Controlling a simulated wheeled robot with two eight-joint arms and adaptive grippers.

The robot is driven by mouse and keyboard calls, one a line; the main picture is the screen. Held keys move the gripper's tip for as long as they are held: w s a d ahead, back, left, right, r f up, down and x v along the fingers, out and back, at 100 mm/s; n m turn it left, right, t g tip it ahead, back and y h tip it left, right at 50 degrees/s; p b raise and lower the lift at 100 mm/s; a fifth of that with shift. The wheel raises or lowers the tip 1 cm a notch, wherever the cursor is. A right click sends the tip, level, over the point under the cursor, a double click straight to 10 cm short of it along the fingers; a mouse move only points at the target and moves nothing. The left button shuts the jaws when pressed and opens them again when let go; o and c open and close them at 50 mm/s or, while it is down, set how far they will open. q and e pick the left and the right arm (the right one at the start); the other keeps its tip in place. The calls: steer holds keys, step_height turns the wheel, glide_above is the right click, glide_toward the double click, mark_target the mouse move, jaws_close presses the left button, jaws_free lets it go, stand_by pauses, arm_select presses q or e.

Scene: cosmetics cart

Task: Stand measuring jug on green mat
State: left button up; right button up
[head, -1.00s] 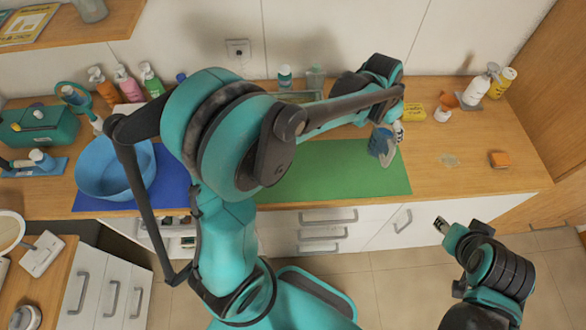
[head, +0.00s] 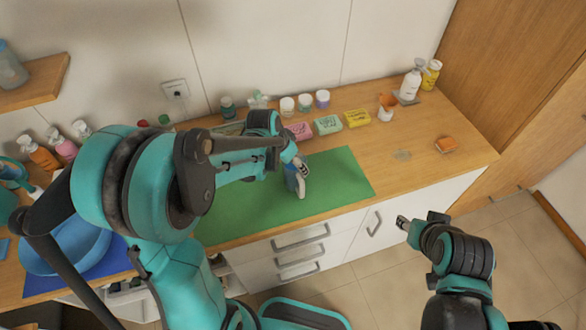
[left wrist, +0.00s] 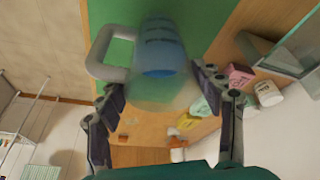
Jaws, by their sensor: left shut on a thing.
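The measuring jug (head: 292,180) is bluish with a pale grey handle. In the head view it is over the middle of the green mat (head: 342,178), handle toward the front right. My left gripper (head: 299,163) is shut on it. In the left wrist view the jug (left wrist: 160,62) sits between the two fingers (left wrist: 165,92), with dark markings on its blue side and the mat (left wrist: 112,14) behind it. I cannot tell whether its base touches the mat. My right gripper (head: 403,222) is off the counter's front, at the right; its fingers are too small to read.
Soap boxes, including a yellow one (head: 357,119), and several small jars line the back of the counter. An orange block (head: 446,145) and a white pump bottle (head: 411,84) are at the right. A blue basin (head: 62,250) is at the left. The mat's right part is clear.

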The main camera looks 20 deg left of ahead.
arm_select(q)
step_height(320, 180, down, 3)
steer(key=shift+r, duration=0.25)
steer(key=shift+f+b, duration=0.2)
steer(key=shift+b, duration=0.2)
steer(key=o, duration=1.9)
steer(key=shift+c, duration=0.2)
steer(key=shift+r, duration=0.1)
